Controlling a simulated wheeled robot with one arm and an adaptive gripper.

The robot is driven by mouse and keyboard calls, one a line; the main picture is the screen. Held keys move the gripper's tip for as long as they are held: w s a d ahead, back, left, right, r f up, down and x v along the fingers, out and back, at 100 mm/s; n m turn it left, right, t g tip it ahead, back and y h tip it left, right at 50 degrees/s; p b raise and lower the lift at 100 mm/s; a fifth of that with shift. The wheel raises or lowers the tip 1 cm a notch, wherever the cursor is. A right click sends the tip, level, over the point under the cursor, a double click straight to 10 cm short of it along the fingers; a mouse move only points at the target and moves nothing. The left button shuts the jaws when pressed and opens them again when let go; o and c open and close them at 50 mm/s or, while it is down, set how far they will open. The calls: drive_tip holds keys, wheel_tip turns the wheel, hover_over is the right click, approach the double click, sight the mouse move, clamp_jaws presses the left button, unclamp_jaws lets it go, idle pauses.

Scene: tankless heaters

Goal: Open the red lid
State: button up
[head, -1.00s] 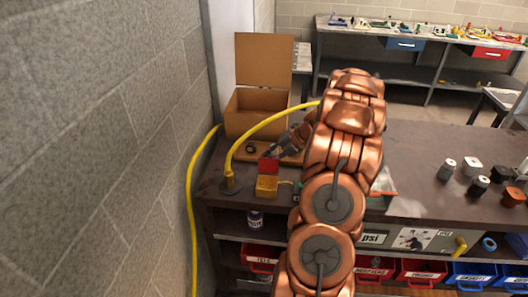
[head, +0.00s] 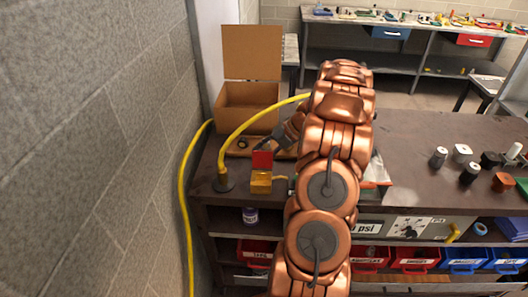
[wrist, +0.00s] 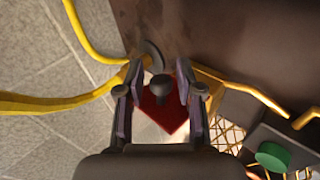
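The red lid (head: 262,160) stands raised, roughly upright, at the back of a small yellow box (head: 260,183) on the dark workbench, in the head view. My gripper (head: 268,142) is just behind and above the lid. In the wrist view the red lid (wrist: 165,118) lies beyond and between my two spread fingers (wrist: 160,90), and a corner of the yellow box (wrist: 208,88) shows at the right. A dark round knob (wrist: 160,86) appears between the fingers; I cannot tell what it belongs to. Whether a finger touches the lid is unclear.
An open cardboard box (head: 247,105) stands behind. A yellow hose (head: 222,160) arches up from the bench left of the lid. A block wall (head: 90,150) is close on the left. Dark and white containers (head: 470,170) stand at the right of the bench.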

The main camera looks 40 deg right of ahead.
drive_tip(key=shift+o, duration=0.3)
drive_tip(key=v, duration=1.2)
idle(0.4)
drive_tip(key=a+r+n+g, duration=0.2)
drive_tip(key=a+n+g, duration=0.1)
drive_tip(key=a+n, duration=0.8)
drive_tip(key=a+r+n+g, duration=0.2)
drive_tip(key=a+n, duration=0.5)
drive_tip(key=a, duration=0.7)
drive_tip(key=s+a+n+g+h+b, duration=0.1)
drive_tip(key=s+a+n+g+h, duration=0.25)
drive_tip(key=s+a+n, duration=1)
drive_tip(key=s+a+f+n+h, duration=0.2)
drive_tip(key=s+n, duration=0.7)
drive_tip(key=n, duration=0.6)
drive_tip(key=shift+s+a+f+h+b, duration=0.2)
drive_tip(key=shift+a+h+b, duration=0.1)
drive_tip(key=shift+h+b, duration=0.2)
